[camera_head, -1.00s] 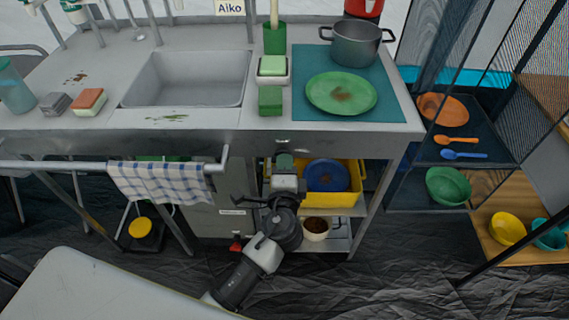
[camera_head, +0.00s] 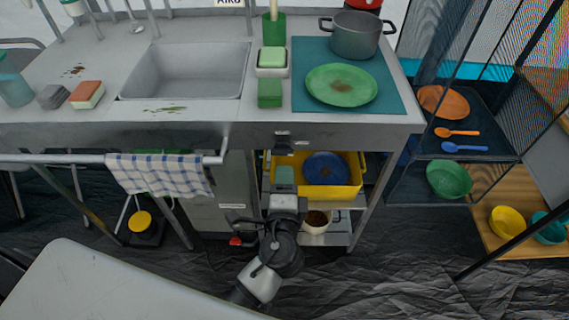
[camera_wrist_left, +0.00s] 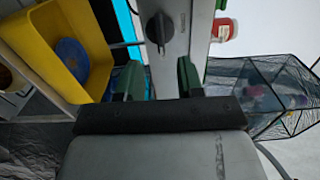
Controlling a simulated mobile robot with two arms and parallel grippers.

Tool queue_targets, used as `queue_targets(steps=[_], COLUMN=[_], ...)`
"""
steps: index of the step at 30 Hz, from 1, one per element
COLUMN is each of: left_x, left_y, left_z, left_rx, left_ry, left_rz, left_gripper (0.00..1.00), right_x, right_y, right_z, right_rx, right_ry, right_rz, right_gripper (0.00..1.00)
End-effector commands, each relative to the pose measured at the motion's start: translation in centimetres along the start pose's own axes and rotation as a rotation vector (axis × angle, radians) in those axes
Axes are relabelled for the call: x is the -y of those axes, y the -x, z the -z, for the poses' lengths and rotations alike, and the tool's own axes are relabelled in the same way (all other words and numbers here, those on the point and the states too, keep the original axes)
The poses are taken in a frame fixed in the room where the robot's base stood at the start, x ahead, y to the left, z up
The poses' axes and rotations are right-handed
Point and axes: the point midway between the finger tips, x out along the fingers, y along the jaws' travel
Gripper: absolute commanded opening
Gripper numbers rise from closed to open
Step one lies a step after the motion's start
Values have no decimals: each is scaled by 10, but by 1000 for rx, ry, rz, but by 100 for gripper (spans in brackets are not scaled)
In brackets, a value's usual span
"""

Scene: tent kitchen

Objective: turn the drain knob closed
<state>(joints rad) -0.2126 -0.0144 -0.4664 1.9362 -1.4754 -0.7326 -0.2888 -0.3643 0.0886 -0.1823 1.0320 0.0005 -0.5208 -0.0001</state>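The drain knob (camera_wrist_left: 160,28) is a dark round knob with a raised grip, on a grey panel in the left wrist view. In the head view a small dark knob shape (camera_head: 281,138) shows on the counter's front edge, right of the sink (camera_head: 188,72). My left gripper (camera_wrist_left: 159,80) is open, with its two green fingertips apart and nothing between them. The knob lies ahead of the fingers, roughly between their lines, and is not touched. In the head view the left gripper (camera_head: 284,178) is below the counter edge. My right gripper is in neither view.
A yellow bin (camera_head: 345,189) with a blue round item (camera_head: 325,168) stands on the shelf behind my left gripper. A checked towel (camera_head: 158,173) hangs from the rail to the left. A mesh shelf unit (camera_head: 408,180) stands at the right.

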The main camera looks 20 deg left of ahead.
Motion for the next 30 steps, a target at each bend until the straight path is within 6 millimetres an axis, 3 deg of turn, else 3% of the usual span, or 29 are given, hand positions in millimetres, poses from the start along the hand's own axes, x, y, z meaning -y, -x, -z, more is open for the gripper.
queue_targets(steps=[3, 9, 26, 30], left_x=[-2, -1, 0, -18], left_y=[23, 42, 44, 42], left_z=[0, 0, 0, 0], left_rx=[-1, -1, 0, -8], left_ry=[1, 0, 0, 12], left_rz=[-2, -1, 0, -47], left_gripper=[37, 37, 37, 37], right_x=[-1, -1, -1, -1], right_y=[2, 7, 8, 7], right_z=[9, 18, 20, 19], right_rx=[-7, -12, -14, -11], right_ry=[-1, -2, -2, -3], right_rz=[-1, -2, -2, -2], right_gripper=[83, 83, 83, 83])
